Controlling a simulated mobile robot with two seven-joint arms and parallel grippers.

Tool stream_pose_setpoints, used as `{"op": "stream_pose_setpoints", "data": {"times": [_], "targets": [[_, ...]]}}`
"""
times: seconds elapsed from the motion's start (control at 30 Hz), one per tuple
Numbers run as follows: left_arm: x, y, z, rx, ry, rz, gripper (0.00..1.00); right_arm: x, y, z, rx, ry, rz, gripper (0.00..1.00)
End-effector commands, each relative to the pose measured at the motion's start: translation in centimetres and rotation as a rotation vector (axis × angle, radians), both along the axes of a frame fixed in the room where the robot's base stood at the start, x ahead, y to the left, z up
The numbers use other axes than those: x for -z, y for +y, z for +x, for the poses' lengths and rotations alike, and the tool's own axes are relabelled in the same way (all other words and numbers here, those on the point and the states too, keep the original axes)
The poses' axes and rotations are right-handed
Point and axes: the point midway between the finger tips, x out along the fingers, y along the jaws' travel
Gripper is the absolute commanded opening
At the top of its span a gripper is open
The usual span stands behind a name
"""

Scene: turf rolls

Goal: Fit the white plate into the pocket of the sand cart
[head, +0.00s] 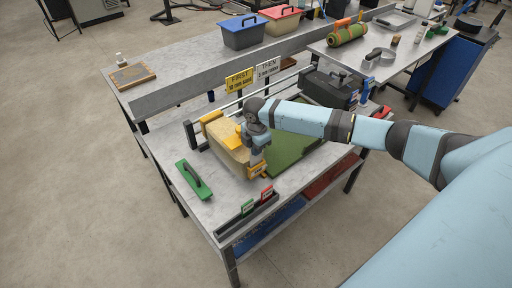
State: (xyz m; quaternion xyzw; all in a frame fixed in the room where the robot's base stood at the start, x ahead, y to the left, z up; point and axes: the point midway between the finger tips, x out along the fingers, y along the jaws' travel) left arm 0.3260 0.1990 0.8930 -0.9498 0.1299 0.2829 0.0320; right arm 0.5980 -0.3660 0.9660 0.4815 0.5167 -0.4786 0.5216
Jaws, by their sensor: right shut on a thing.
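A small whitish sign plate (268,68) with dark lettering stands on a post behind the work cart, beside a yellow sign plate (239,81) that reads FIRST and mentions sand. I cannot tell whether the whitish one is the task's white plate. The cart (222,200) has a grey top with a sand-coloured block (225,143) and green turf (297,152); I cannot make out a pocket for sure. My right gripper (259,166) points down over the cart top, in front of the sand-coloured block. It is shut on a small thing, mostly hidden. My left gripper is not in view.
A green-handled float (194,180) lies on the cart's left. A dark rack (248,215) with green and red cards runs along its front edge. A black toolbox (331,86) stands behind my right arm. Blue (243,32) and red (278,20) bins stand on the back bench.

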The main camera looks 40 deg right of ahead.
Motion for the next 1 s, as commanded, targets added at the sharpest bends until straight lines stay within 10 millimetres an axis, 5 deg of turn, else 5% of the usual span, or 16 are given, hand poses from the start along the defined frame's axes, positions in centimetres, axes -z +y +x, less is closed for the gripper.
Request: {"op": "stream_pose_setpoints", "data": {"times": [0.33,0.5,1.0], "targets": [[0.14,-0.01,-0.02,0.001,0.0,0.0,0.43,0.85,0.1,-0.43,-0.001,0.012,-0.001,0.0],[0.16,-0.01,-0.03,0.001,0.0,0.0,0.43,0.97,0.12,-0.48,-0.001,0.013,-0.002,0.38],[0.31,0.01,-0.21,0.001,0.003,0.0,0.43,0.99,0.18,-0.37,-0.001,0.009,0.0,0.38]]}}
